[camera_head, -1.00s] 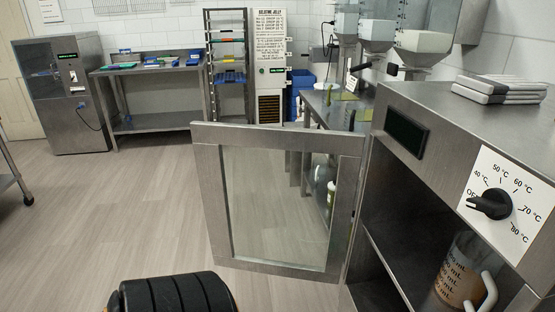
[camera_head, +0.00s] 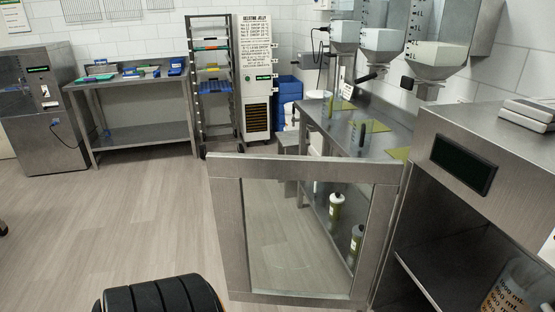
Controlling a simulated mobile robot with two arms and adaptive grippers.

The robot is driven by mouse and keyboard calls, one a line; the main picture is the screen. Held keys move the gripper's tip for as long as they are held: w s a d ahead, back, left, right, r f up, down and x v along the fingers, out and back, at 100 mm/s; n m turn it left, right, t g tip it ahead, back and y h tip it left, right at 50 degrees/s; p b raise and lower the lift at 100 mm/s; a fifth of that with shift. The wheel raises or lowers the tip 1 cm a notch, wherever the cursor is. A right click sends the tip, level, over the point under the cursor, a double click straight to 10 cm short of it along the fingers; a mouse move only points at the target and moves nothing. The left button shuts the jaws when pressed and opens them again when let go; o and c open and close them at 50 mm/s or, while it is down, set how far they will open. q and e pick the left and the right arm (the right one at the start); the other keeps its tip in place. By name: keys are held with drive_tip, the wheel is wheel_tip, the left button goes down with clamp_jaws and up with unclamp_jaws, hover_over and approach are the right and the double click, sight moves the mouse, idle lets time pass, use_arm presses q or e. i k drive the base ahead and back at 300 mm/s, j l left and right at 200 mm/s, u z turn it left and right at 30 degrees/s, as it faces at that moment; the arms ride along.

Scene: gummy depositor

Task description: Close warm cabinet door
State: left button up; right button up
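The warm cabinet (camera_head: 468,150) stands at the right, a steel box with a dark display on its front. Its door (camera_head: 228,235), a steel frame around a glass pane, stands wide open, swung out to the left from the hinge side. Inside the cabinet is a shelf, and a measuring jug (camera_head: 508,286) with brown contents shows at the lower right, cut by the frame edge. A black ribbed part of my own body shows at the bottom, apart from the door. Neither of my grippers is in view.
A steel counter (camera_head: 380,115) with hoppers above it runs behind the door. Bottles show through the glass. A tray rack (camera_head: 212,85), a white machine (camera_head: 254,70) and a steel table (camera_head: 140,80) line the back. Floor (camera_head: 130,220) at left is clear.

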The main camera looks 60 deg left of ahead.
sight(227, 171)
drive_tip(key=k+j+z, duration=0.15)
drive_tip(key=j, duration=0.35)
drive_tip(key=j+z, duration=0.15)
drive_tip(key=j, duration=0.3)
drive_tip(key=k+j+z, duration=0.15)
drive_tip(key=j, duration=0.3)
drive_tip(key=k+j+z, duration=0.2)
drive_tip(key=j, duration=0.25)
drive_tip(key=k+j+z, duration=0.15)
drive_tip(key=j, duration=0.25)
drive_tip(key=k+j+z, duration=0.15)
drive_tip(key=j, duration=0.25)
drive_tip(key=k+j+z, duration=0.15)
drive_tip(key=k+j, duration=0.15)
